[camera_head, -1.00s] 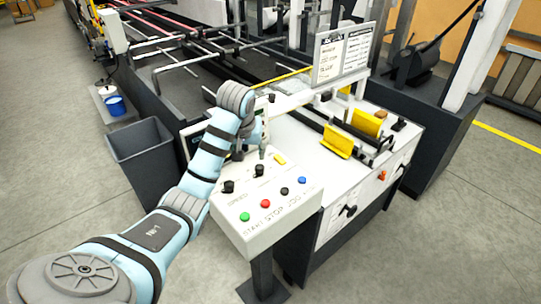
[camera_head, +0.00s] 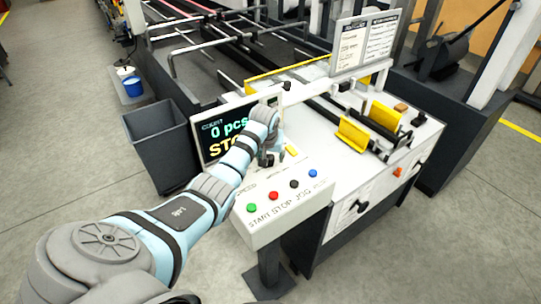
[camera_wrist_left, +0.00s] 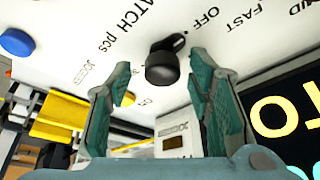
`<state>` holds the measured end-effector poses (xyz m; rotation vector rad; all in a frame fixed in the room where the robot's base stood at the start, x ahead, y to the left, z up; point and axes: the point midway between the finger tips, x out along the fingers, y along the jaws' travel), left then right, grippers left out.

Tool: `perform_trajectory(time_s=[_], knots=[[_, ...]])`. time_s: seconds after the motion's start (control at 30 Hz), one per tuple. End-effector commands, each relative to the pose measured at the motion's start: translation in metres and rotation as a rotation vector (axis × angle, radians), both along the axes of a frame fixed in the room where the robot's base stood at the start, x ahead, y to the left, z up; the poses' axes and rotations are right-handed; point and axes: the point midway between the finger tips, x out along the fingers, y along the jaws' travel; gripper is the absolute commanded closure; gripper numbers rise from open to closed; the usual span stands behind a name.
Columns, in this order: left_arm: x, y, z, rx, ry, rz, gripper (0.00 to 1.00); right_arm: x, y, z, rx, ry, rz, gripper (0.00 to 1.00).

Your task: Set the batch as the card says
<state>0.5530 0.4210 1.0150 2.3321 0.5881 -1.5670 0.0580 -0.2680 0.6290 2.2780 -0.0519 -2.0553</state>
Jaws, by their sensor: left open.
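My left gripper (camera_head: 268,158) is over the control panel (camera_head: 262,230), in front of the screen (camera_head: 222,130), which reads "0 pcs" and a partly hidden "STO". In the left wrist view the gripper (camera_wrist_left: 162,78) is open, its fingers on either side of a black knob (camera_wrist_left: 162,66). "OFF", "FAST" and part of "BATCH pcs" are printed near it. I cannot tell whether the fingers touch it. The white card board (camera_head: 365,42) stands behind the panel; its small text is unreadable. My right gripper is out of view.
The panel's front has green (camera_head: 252,208), red (camera_head: 273,195), black (camera_head: 294,184) and blue (camera_head: 312,173) buttons. Yellow guides (camera_head: 353,136) sit on the machine table to the right. A grey bin (camera_head: 160,145) stands left of the panel.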

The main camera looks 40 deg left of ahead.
Motion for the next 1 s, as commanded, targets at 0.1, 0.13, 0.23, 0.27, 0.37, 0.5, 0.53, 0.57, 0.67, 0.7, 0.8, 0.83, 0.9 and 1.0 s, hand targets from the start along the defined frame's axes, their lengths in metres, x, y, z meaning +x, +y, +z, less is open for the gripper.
perform_trajectory(time_s=[0.1,0.13,0.23,0.27,0.37,0.5,0.53,0.57,0.67,0.7,0.8,0.83,0.9,1.0], knots=[[0.0001,0.0001,-0.0003,0.000,0.000,0.000,0.53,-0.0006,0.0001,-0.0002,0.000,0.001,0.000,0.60],[0.0001,0.0001,-0.0003,0.000,0.000,0.000,0.53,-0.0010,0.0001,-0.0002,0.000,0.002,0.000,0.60],[0.0000,0.0001,-0.0001,0.000,0.000,0.000,0.63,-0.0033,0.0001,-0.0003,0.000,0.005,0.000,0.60],[0.0000,0.0001,-0.0001,0.000,0.000,0.000,0.67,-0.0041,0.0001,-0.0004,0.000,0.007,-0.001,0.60],[-0.0001,0.0002,0.0000,0.000,0.000,0.000,0.83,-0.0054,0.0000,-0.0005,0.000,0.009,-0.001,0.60],[-0.0001,0.0003,0.0000,0.000,-0.001,0.000,1.00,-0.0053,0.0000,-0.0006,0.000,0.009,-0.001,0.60],[-0.0001,0.0003,0.0000,0.000,-0.001,0.000,1.00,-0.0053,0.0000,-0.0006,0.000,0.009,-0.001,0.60],[-0.0001,0.0003,0.0000,0.001,-0.001,-0.001,1.00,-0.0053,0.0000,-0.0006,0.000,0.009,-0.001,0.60],[0.0000,0.0006,0.0002,0.001,0.000,-0.007,1.00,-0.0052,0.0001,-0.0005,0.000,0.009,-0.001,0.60],[0.0000,0.0007,0.0002,0.001,-0.002,-0.014,1.00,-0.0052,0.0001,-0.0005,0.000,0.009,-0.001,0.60],[0.0000,0.0010,0.0005,0.000,-0.002,-0.036,1.00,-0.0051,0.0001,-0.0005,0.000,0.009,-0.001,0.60],[-0.0001,0.0013,0.0005,0.001,-0.001,-0.046,1.00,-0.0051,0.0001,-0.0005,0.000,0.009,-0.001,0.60],[-0.0001,0.0017,0.0006,0.002,-0.002,-0.076,1.00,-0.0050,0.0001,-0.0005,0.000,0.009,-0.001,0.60],[-0.0003,0.0020,0.0006,0.001,-0.003,-0.133,1.00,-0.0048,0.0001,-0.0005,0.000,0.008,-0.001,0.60]])
